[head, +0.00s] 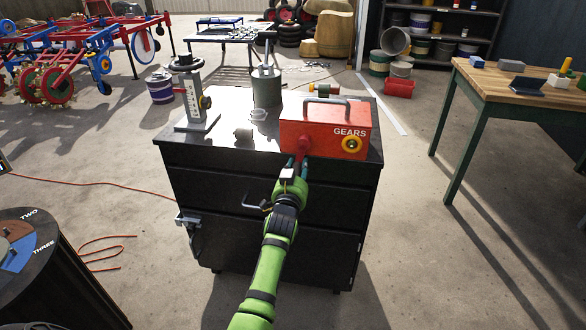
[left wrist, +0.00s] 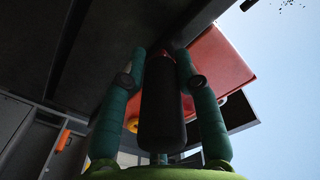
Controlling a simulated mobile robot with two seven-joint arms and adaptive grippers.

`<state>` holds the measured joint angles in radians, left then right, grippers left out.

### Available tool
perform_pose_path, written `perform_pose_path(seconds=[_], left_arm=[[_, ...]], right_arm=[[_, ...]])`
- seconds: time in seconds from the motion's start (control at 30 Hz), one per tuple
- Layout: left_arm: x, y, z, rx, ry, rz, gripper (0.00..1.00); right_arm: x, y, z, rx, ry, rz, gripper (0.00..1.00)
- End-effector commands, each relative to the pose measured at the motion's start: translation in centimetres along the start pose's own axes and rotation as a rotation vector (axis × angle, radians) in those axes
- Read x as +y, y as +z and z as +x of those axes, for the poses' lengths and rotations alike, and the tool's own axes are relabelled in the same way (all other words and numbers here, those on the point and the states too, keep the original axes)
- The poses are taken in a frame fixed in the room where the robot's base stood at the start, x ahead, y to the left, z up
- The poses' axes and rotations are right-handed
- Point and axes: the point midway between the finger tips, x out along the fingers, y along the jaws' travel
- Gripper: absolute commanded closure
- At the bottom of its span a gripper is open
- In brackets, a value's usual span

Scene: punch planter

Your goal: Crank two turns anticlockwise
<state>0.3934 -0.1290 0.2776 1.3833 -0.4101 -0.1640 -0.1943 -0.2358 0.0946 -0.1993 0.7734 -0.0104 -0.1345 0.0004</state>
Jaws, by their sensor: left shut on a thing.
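The red box marked GEARS (head: 314,122) stands on the right part of the black cabinet's top. A round red hub (head: 304,145) is on its front face, beside a yellow ring-shaped knob (head: 351,145). My left gripper (head: 298,164) is just in front of and below the hub. In the left wrist view its two green-wrapped fingers (left wrist: 162,62) stand on either side of a black cylindrical crank handle (left wrist: 161,110), shut on it. The red box (left wrist: 222,58) is behind. In the head view the gripper hides the handle. My right gripper is not in view.
The black cabinet (head: 268,215) has drawers and a vise-like fitting on its left side. A grey gauge stand (head: 196,105) and a grey-green canister (head: 267,87) stand on top. A workbench (head: 520,85) is to the right, a round drum table (head: 60,270) at left.

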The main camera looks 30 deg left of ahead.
Motion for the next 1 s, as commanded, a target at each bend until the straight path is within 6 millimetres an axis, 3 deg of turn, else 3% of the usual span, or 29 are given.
perform_pose_path(seconds=[0.4, 0.93, 0.97, 1.0], left_arm=[[0.07, -0.59, 0.15, 0.01, -0.009, -0.177, 1.0], [0.08, -0.59, 0.15, 0.011, -0.009, -0.194, 1.0], [0.08, -0.59, 0.15, 0.011, -0.009, -0.194, 0.56], [0.08, -0.59, 0.15, 0.011, -0.009, -0.194, 0.48]], right_arm=[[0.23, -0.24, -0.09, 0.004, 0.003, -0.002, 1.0], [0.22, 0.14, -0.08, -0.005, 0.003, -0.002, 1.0], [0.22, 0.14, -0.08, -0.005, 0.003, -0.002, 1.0], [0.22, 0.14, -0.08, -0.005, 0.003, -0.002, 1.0]])
